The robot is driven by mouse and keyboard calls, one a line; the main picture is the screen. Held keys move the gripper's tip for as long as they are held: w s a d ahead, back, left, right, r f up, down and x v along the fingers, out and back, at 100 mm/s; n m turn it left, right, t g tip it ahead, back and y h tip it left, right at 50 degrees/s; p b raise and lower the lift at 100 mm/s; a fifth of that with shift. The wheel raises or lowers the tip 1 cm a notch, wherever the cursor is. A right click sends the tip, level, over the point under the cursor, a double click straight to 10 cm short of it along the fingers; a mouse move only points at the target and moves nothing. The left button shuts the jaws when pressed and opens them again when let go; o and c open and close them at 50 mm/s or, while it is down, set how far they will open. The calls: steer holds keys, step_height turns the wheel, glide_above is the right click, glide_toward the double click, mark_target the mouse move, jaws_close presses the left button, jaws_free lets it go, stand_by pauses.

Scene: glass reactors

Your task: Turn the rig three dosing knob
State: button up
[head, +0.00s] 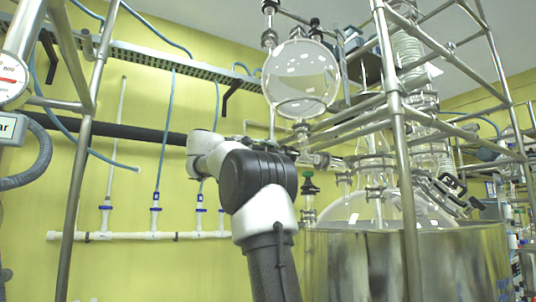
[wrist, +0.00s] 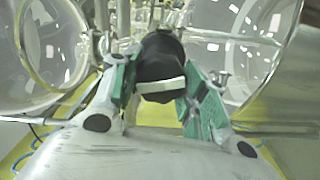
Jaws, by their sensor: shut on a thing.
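The dosing knob (wrist: 160,58) is a black, rounded knob with a pale lower edge in the middle of the wrist view. My gripper (wrist: 160,88) has a green-padded finger on each side of the knob and is shut on it. The knob's far side and its stem are hidden. In the head view my arm reaches up beside the glass reactor rig, below the round glass flask (head: 301,79). There, my arm and the glassware largely hide the gripper and knob, and I cannot make out the grip.
Metal frame poles (head: 402,180) stand close to the right of my arm. A large steel-jacketed vessel (head: 360,265) with glass necks is at lower right. Round glass walls (wrist: 250,50) flank the gripper in the wrist view. White piping (head: 125,235) runs along the yellow wall.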

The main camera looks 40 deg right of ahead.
steer(key=n, duration=0.4)
steer(key=shift+n, duration=0.4)
steer(key=n, duration=0.3)
steer(key=shift+f+n, duration=0.1)
steer(key=shift+n, duration=0.2)
steer(key=n, duration=1.2)
steer(key=shift+s+f+n, duration=0.1)
steer(key=shift+n, duration=0.2)
steer(key=n, duration=0.3)
steer(key=shift+n, duration=0.4)
steer(key=n, duration=0.8)
steer(key=shift+n, duration=0.4)
